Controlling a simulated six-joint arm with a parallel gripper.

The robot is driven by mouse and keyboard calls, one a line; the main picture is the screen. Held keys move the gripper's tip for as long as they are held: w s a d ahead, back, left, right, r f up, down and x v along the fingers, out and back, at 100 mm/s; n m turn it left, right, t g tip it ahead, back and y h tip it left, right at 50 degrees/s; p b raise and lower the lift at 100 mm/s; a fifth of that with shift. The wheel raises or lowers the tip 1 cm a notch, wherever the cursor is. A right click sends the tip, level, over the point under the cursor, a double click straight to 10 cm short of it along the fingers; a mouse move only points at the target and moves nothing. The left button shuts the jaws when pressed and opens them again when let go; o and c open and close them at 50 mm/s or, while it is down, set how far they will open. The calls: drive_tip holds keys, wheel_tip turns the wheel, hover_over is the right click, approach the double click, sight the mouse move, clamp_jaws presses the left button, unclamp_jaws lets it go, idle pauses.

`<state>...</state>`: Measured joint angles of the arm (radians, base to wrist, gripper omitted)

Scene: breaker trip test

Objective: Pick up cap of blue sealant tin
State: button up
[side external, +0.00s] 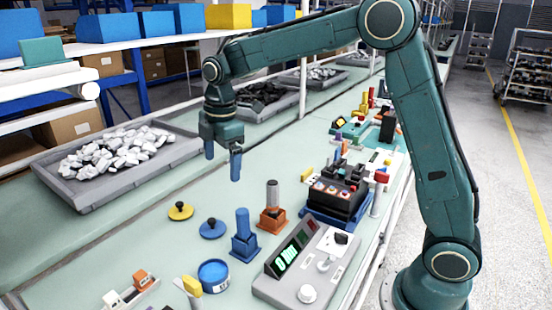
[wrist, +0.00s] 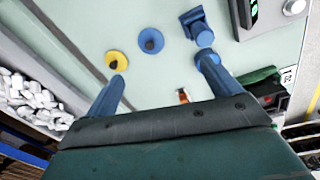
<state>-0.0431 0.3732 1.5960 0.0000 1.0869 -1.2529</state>
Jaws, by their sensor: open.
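A flat blue cap (side external: 213,229) with a small black knob lies on the pale green bench. It also shows in the wrist view (wrist: 151,40), near the top, ahead of the gap between my fingers. An open-looking blue tin (side external: 213,276) with a pale label stands nearer the side camera, apart from the cap. My gripper (side external: 222,168) is open and empty, its two blue fingers pointing down above the bench. In the wrist view my gripper (wrist: 163,67) has its fingers spread wide, with neither on the cap.
A yellow cap (side external: 180,212) lies beside the blue one. A blue holder (side external: 244,245) and an orange holder (side external: 272,220) carry upright cylinders to the right. A grey meter box (side external: 306,268) stands at front right. A grey tray (side external: 90,197) of white pieces sits left.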

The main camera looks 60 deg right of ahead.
sight(211, 220)
drive_tip(key=shift+w+a+f+n+g, duration=0.15)
drive_tip(key=shift+w+f+n, duration=0.55)
drive_tip(key=shift+f, duration=1.8)
drive_tip(key=shift+w+a+f+n+g, duration=0.1)
drive_tip(key=shift+w+f+n+g, duration=0.2)
drive_tip(key=shift+w+f, duration=1.45)
drive_tip(key=shift+w+a+f+n+g, duration=0.15)
drive_tip(key=shift+f+n, duration=0.45)
drive_tip(key=shift+f, duration=2.6)
drive_tip(key=shift+f, duration=2.6)
drive_tip(key=c, duration=1.1)
